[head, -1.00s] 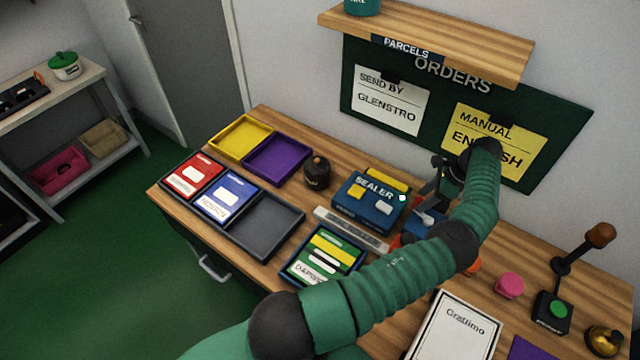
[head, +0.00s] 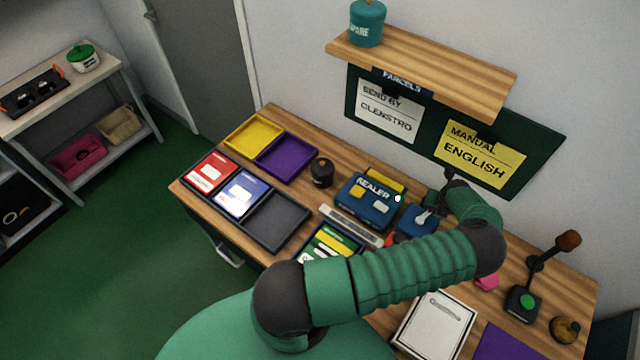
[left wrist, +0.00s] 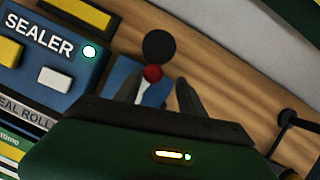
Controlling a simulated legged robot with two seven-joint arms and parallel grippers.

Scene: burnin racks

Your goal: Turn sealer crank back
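The sealer (head: 352,207) is a blue box with yellow and white parts and a lit light. It also shows at upper left in the left wrist view (left wrist: 30,72). Right of it is a smaller blue block (head: 408,224). In the left wrist view a red ball (left wrist: 152,72) and a dark round knob (left wrist: 159,46) stand by this block; I cannot tell which belongs to the crank. My left gripper (left wrist: 160,92) is open, its fingers either side of the red ball in the picture; contact is unclear. In the head view my forearm partly hides the gripper. My right gripper is out of view.
Red, blue and grey trays (head: 275,222), a yellow tray (head: 253,134) and a purple tray (head: 287,152) fill the left of the bench. A black pot (head: 321,172) stands behind. A lever with a brown knob (head: 568,240) stands at right. A shelf (head: 430,80) overhangs the back.

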